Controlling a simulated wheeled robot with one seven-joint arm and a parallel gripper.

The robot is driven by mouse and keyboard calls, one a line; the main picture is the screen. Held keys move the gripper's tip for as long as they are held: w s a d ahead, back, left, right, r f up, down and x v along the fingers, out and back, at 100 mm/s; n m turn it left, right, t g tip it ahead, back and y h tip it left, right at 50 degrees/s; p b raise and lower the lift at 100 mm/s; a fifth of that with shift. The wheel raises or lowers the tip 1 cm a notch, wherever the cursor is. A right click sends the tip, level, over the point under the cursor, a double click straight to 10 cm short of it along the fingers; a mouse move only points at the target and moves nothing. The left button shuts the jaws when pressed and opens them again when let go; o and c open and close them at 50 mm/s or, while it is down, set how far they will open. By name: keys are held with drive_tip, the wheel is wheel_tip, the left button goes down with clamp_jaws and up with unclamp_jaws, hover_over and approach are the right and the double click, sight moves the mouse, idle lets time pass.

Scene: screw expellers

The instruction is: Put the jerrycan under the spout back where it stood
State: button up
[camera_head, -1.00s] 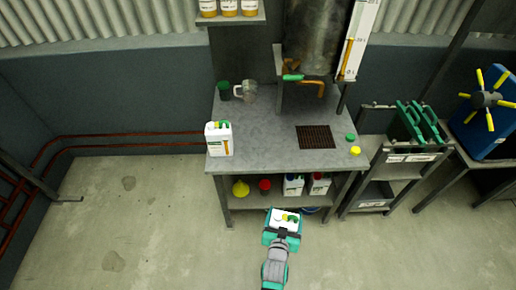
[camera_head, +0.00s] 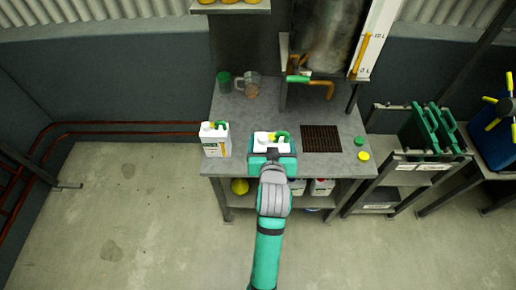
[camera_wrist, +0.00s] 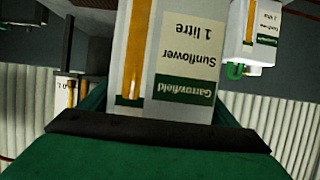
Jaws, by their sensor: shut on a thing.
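My gripper (camera_head: 271,158) is shut on a white jerrycan (camera_head: 267,139) with a green cap and a yellow stripe. It holds the can at the front edge of the bench, left of the grate. In the wrist view the held jerrycan (camera_wrist: 180,50) appears upside down, its label reading "Garrowfield Sunflower 1 litre". The orange spout (camera_head: 324,88) reaches out over the bench, behind and right of the can. The dark grate (camera_head: 320,139) below the spout is bare. Whether the held can touches the bench top is unclear.
A similar jerrycan (camera_head: 214,140) stands at the bench's left front; it also shows in the wrist view (camera_wrist: 255,35). A green cup (camera_head: 224,81) and clear jug (camera_head: 249,86) stand behind. Green (camera_head: 359,141) and yellow (camera_head: 363,156) caps lie right of the grate.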

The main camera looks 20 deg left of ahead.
drive_tip(key=shift+w+a+r, duration=0.1)
drive_tip(key=shift+a+r, duration=0.15)
drive_tip(key=shift+r, duration=0.15)
drive_tip(key=w+a+f, duration=0.8)
drive_tip(key=w+f, duration=0.3)
drive_tip(key=f, duration=0.2)
